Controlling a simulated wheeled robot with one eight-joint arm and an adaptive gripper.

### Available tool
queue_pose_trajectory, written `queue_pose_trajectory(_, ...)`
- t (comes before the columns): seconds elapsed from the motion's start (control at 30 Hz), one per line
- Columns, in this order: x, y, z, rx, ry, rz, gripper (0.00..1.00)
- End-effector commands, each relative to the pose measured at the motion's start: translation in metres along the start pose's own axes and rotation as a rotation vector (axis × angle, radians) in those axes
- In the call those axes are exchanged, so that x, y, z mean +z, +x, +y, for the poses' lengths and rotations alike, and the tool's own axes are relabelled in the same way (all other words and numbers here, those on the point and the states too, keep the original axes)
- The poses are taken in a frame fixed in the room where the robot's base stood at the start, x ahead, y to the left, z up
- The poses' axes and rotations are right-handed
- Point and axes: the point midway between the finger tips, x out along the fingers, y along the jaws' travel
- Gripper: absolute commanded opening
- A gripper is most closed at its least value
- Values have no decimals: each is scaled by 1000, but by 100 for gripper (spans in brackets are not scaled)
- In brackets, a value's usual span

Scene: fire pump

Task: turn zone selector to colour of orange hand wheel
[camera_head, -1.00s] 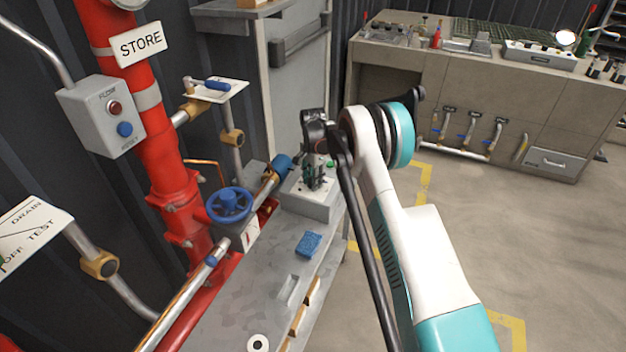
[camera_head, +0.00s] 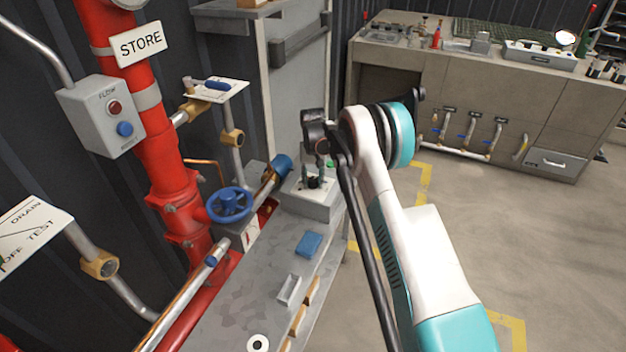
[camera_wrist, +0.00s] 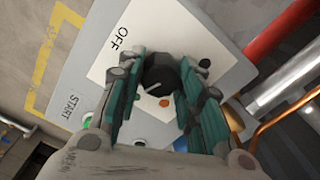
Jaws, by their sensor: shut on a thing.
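The zone selector, a black knob (camera_wrist: 161,74), sits on a white plate (camera_wrist: 112,72) on a grey box (camera_head: 312,208). My gripper (camera_wrist: 163,84) has its teal-padded fingers on either side of the knob and is shut on it. My gripper also shows in the head view (camera_head: 314,168), pointing down at the box. The plate reads OFF and has a black dot (camera_wrist: 205,63) and an orange dot (camera_wrist: 165,103). A pale mark shows on the knob; its exact heading is unclear. The hand wheel (camera_head: 229,204) in view is blue; I see no orange one.
A green button (camera_wrist: 88,120) marked START is beside the plate. A blue sponge (camera_head: 308,244) and a small grey tray (camera_head: 288,290) lie on the grey bench (camera_head: 240,315). Red pipe (camera_head: 165,160) stands to the left. Open floor is at right.

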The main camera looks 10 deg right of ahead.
Motion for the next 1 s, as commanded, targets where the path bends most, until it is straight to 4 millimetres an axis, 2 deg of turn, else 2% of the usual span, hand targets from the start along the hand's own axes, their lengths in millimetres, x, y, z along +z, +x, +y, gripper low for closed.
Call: queue_pose_trajectory(1.0, 0, 0, 0, 0, -925, 2, 10)
